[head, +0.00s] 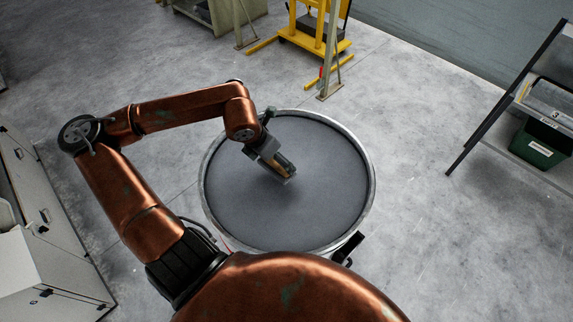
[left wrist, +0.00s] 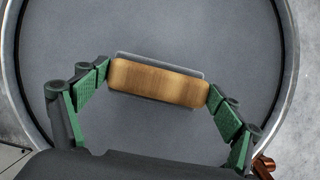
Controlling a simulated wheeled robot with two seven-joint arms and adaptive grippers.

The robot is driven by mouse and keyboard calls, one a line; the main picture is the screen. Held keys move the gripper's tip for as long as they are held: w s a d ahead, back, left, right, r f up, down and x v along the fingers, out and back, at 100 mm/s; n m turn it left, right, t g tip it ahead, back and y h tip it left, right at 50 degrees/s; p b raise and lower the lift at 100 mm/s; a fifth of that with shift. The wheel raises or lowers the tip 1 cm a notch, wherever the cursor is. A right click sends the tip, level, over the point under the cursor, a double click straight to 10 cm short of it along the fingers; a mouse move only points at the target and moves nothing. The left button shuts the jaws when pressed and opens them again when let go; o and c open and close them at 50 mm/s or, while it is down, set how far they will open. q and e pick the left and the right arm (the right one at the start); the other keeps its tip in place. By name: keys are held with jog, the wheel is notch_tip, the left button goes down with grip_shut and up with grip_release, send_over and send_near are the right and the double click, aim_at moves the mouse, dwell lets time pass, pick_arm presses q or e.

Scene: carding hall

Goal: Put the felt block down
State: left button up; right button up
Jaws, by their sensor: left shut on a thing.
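The felt block (left wrist: 158,82) has a brown wooden back with a thin grey edge showing past it. My left gripper (left wrist: 160,88) is shut on it, with a green-padded finger at each short end. In the head view the left gripper (head: 278,163) is over the middle of a round grey surface (head: 325,205) with a pale metal rim, and the block (head: 286,169) shows at its fingertips. I cannot tell whether the block touches the surface. The block's underside is hidden. My right gripper is not in view.
The round surface is bare around the block. A yellow stand (head: 318,38) is beyond it. A dark-framed shelf with a green bin (head: 540,146) is at the right. Pale cabinets (head: 50,225) are at the left. Concrete floor lies open between.

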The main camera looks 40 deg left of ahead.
pick_arm(q)
jog(key=w+f, duration=0.2)
jog(key=f, duration=0.1)
jog(key=w+f, duration=0.1)
jog(key=shift+w+d+f+p, duration=0.2)
jog(key=shift+w+d+p, duration=0.15)
jog(key=shift+p, duration=0.05)
jog(key=x, duration=0.1)
jog(key=p+x, duration=0.1)
jog(key=x, duration=0.1)
jog(key=shift+s+f, duration=0.15)
jog(key=shift+s, duration=0.15)
jog(key=shift+s+f, duration=0.1)
jog(key=shift+f, duration=0.1)
jog(key=o, duration=0.9)
